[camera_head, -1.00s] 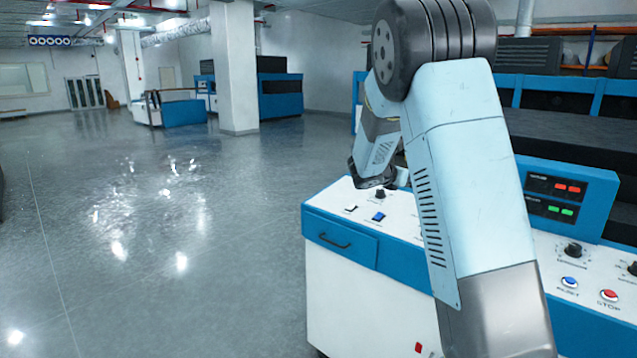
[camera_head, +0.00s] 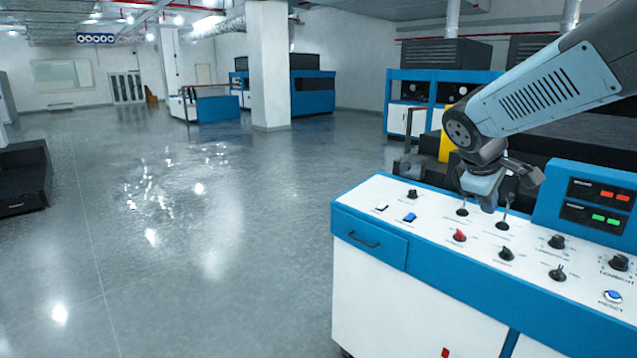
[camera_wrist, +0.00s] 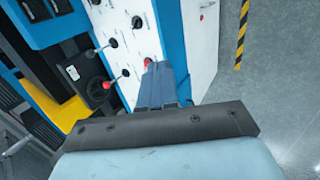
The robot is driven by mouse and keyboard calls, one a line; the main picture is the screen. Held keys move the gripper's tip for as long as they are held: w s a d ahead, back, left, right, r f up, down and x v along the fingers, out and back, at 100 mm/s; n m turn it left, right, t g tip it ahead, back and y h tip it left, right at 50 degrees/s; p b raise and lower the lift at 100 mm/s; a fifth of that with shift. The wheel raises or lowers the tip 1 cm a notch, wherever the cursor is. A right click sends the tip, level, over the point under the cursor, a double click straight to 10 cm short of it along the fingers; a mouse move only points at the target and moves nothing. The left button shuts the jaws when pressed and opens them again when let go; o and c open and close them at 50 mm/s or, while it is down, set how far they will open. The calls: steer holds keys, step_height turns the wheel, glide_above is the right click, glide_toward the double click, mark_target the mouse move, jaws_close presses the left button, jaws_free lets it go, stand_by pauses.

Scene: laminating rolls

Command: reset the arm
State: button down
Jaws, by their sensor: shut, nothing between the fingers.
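My arm reaches in from the right in the head view, its light blue link sloping down to the left. My gripper (camera_head: 488,200) hangs over the back part of the white control panel (camera_head: 385,192), close to two upright levers. In the wrist view the two fingers of my gripper (camera_wrist: 157,72) lie together, shut and empty, with the tips beside a red knob (camera_wrist: 147,61). I cannot tell whether they touch the panel. The red knob also shows in the head view (camera_head: 459,235), in front of the gripper.
The panel carries black knobs (camera_head: 506,254), a blue switch (camera_head: 410,217) and a display box (camera_head: 600,205) at the right. A yellow part (camera_head: 447,146) stands behind. Open floor lies to the left, with a dark low unit (camera_head: 22,178) at the far left.

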steer(key=s+a+m+t+y, duration=0.1)
steer(key=s+a+m+y, duration=0.1)
steer(key=s+a+m, duration=0.2)
steer(key=s+a+m+y, duration=0.3)
steer(key=s+a, duration=0.3)
steer(key=s, duration=0.5)
steer(key=shift+s+a+m+t, duration=0.3)
steer(key=shift+m+t, duration=0.1)
steer(key=shift+m, duration=0.1)
steer(key=shift+d+f, duration=0.1)
steer(key=shift+d, duration=0.05)
